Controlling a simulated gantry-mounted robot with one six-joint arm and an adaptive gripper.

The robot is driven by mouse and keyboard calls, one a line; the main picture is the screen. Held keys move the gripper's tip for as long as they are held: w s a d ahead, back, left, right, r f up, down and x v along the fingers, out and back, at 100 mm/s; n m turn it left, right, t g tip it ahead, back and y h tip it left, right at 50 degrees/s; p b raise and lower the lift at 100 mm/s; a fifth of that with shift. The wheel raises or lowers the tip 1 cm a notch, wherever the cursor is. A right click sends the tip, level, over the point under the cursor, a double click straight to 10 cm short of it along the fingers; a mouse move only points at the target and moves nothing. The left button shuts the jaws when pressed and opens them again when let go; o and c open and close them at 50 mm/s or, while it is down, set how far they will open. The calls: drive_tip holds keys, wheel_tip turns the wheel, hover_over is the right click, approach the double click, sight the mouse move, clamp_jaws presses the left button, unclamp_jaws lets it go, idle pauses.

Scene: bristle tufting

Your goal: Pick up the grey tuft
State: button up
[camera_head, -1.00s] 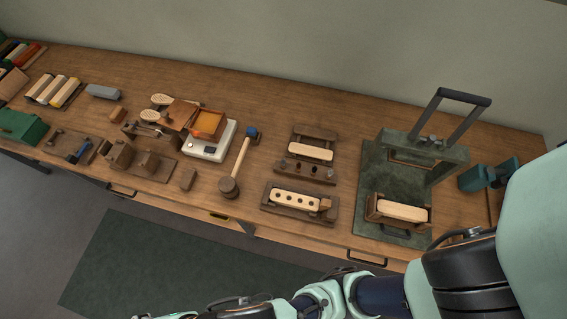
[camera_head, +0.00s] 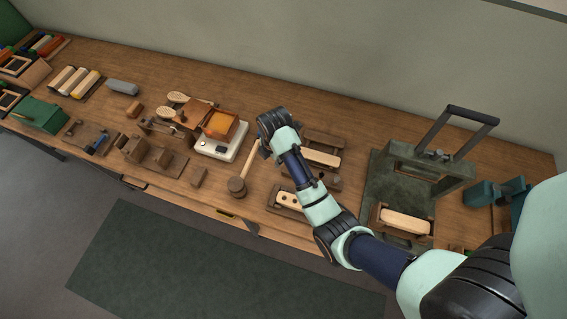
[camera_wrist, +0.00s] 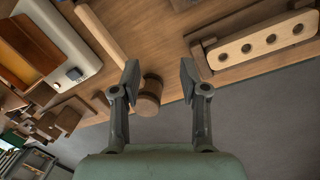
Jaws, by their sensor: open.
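A grey rounded bar (camera_head: 122,87) lies on the bench at the upper left in the head view, right of a tray of pale rolls. It is the only clearly grey loose piece I see, but I cannot tell for sure that it is the grey tuft. My gripper (camera_wrist: 160,80) is open and empty in the wrist view, its two fingers apart above the bench's front edge. In the head view my arm reaches over the middle of the bench, and its fingers are hidden there. The grey bar is well left of my gripper and does not show in the wrist view.
A mallet (camera_head: 237,186) lies under my gripper; its head shows between the fingers. A white scale (camera_head: 222,146) with an orange-filled tray stands left of it. A holed wooden block (camera_wrist: 260,45) sits in a holder to the right. A tall dark press (camera_head: 400,170) stands farther right.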

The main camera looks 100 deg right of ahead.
drive_tip(key=shift+n+g+y, duration=0.3)
drive_tip(key=shift+n+y, duration=0.2)
drive_tip(key=shift+y, duration=0.1)
drive_tip(key=s, duration=0.2)
drive_tip(key=s+f, duration=0.1)
drive_tip(key=s, duration=0.1)
drive_tip(key=s+d+f, duration=0.1)
drive_tip(key=s, duration=0.2)
drive_tip(key=f+b, duration=0.1)
drive_tip(key=f, duration=0.3)
drive_tip(key=f+b, duration=0.1)
drive_tip(key=f, duration=0.3)
drive_tip(key=shift+w+d, duration=0.1)
drive_tip(key=shift+w, duration=0.1)
clamp_jaws()
